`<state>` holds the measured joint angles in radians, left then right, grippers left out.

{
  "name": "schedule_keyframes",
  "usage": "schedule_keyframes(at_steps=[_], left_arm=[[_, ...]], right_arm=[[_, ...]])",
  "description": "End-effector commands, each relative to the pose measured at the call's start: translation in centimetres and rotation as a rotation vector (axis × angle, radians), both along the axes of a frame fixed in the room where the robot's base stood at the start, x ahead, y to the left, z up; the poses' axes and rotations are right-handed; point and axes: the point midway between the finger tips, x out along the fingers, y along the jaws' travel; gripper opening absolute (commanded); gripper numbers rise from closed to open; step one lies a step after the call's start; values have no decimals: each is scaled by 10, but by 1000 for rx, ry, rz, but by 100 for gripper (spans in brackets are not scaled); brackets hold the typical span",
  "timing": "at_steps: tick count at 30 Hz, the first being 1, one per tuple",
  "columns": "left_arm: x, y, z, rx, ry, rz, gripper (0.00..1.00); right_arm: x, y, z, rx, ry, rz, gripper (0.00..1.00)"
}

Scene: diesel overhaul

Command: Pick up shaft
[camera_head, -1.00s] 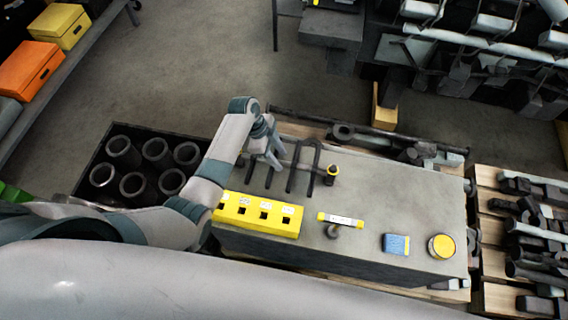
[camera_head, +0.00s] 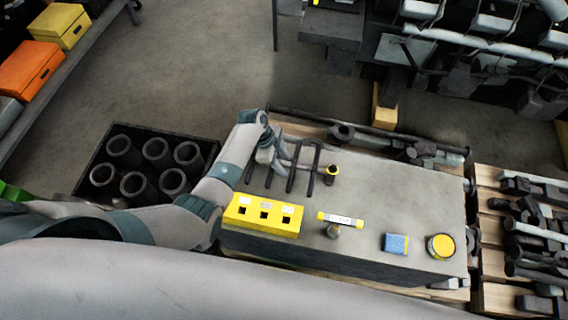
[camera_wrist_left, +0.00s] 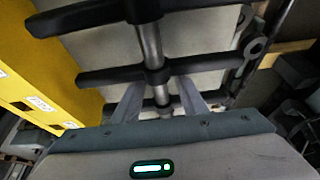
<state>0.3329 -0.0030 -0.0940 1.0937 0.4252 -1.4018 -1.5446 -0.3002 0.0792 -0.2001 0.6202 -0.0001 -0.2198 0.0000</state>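The shaft (camera_wrist_left: 149,45) is a thin grey metal rod lying across several black bars (camera_wrist_left: 120,74) on the grey workbench top (camera_head: 385,190). My left gripper (camera_head: 279,168) is at the shaft's left part. In the left wrist view its two fingers (camera_wrist_left: 158,96) are spread, one on each side of the rod, with gaps on both sides. The rod's near end is partly hidden by the gripper body. My right gripper is not in view.
A yellow-handled tool (camera_head: 340,219), a blue block (camera_head: 396,244) and a yellow round can (camera_head: 441,246) stand to the right. A crate of cylinders (camera_head: 128,136) is at left.

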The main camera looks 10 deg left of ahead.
Motion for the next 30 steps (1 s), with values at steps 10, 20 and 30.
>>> schedule_keyframes(at_steps=[10,20,30], left_arm=[[0,0,0,0,0,0,30],[2,0,2,-1,-3,0,0],[2,0,7,-1,-3,0,0]], right_arm=[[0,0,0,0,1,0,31],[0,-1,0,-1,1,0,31],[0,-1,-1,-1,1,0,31]])
